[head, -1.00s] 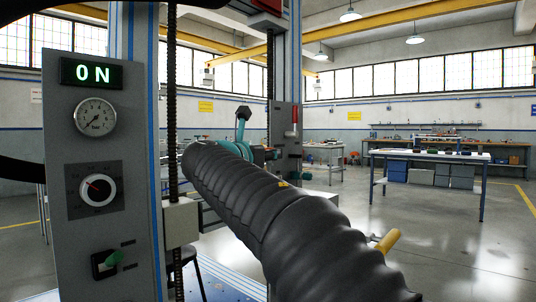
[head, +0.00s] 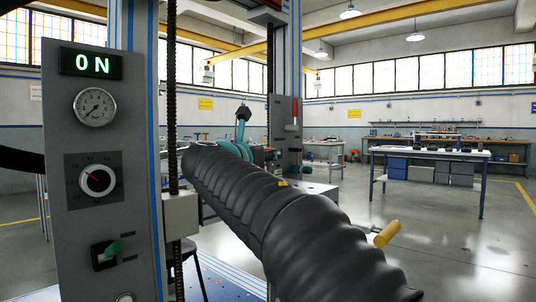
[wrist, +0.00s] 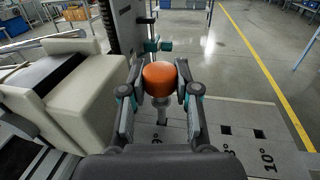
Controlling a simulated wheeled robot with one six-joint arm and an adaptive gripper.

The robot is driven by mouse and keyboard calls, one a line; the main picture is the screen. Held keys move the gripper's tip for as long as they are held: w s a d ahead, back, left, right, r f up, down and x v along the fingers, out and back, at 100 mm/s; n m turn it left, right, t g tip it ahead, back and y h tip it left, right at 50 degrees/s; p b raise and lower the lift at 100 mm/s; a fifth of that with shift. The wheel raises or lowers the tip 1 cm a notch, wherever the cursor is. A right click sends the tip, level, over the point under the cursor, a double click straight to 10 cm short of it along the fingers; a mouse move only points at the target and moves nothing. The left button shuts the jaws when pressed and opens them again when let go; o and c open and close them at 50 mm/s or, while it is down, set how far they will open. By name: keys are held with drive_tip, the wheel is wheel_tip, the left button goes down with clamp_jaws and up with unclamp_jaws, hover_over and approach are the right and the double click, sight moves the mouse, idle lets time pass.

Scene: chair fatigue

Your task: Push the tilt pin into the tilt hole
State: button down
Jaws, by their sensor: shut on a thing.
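The tilt pin has a round orange knob (wrist: 160,79) and a pale metal shaft (wrist: 162,108) below it, in the wrist view. My gripper (wrist: 161,74) is shut on the orange knob, with one finger on each side. The shaft points down at a grey plate (wrist: 200,117) marked with degree numbers, including 10°. Two dark square holes show in the plate, right of the pin. The shaft's lower end is hard to make out, so I cannot tell whether it is in a hole. In the head view my arm hides the pin.
A beige padded block (wrist: 95,100) stands close left of my gripper. A grey upright (wrist: 124,28) rises behind it. In the head view a control panel (head: 98,180) reading ON stands at left, and a workbench (head: 430,155) stands far right. Open floor lies to the right.

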sight(268, 169)
drive_tip(key=shift+f+b, duration=1.15)
drive_tip(key=shift+f, duration=0.65)
drive_tip(key=c, duration=0.8)
unclamp_jaws()
drive_tip(key=shift+o, duration=0.2)
drive_tip(key=v, duration=1.2)
